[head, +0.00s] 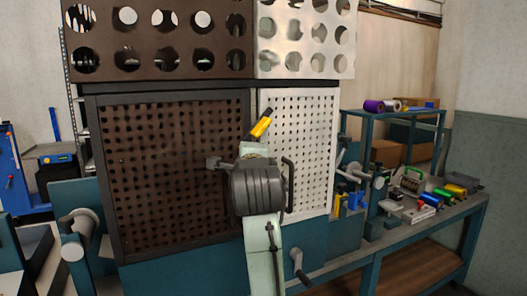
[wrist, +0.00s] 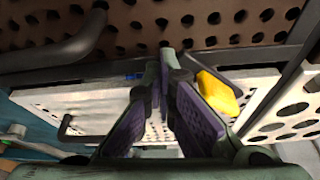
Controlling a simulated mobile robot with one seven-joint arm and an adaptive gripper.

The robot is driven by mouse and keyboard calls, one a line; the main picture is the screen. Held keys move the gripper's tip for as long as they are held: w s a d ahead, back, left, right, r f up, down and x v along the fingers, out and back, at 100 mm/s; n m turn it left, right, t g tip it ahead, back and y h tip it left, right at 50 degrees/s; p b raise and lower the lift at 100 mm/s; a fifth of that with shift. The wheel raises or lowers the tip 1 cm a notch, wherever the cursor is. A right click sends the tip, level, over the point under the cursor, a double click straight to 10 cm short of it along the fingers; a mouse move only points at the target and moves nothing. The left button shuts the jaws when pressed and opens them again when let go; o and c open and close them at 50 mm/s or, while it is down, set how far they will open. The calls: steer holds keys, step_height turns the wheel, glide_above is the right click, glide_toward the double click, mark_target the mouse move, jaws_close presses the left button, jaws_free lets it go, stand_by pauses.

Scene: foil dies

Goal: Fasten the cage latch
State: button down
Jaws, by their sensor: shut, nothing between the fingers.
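The cage has a brown perforated panel (head: 180,170) on the left and a pale perforated panel (head: 310,140) on the right, with a dark frame edge between them. The yellow latch handle (head: 261,127) sits at that edge, tilted up to the right. It also shows in the wrist view (wrist: 217,92), just right of my fingers. My gripper (wrist: 170,58) is shut and empty, its purple-padded fingers converging at the tips near the frame edge. I cannot tell whether a finger touches the latch. In the head view my arm hides most of the gripper.
A dark pull handle (head: 288,185) stands out from the pale panel, close to my arm. A dark curved bar (wrist: 75,45) crosses the upper left of the wrist view. A workbench (head: 430,225) with small coloured parts extends to the right. Round-holed panels (head: 200,70) rise above.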

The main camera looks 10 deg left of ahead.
mark_target(239, 141)
steer(key=shift+s+a+r+p, duration=0.3)
steer(key=shift+a+r+p, duration=0.2)
steer(key=shift+a+r, duration=0.05)
steer(key=shift+s+a+r+p, duration=0.15)
steer(key=shift+a+r+p, duration=0.05)
steer(key=shift+r+p, duration=0.1)
steer(key=shift+s+a+r+m+p, duration=0.2)
steer(key=shift+r+m+p, duration=0.15)
steer(key=shift+m, duration=0.45)
stand_by(1.2)
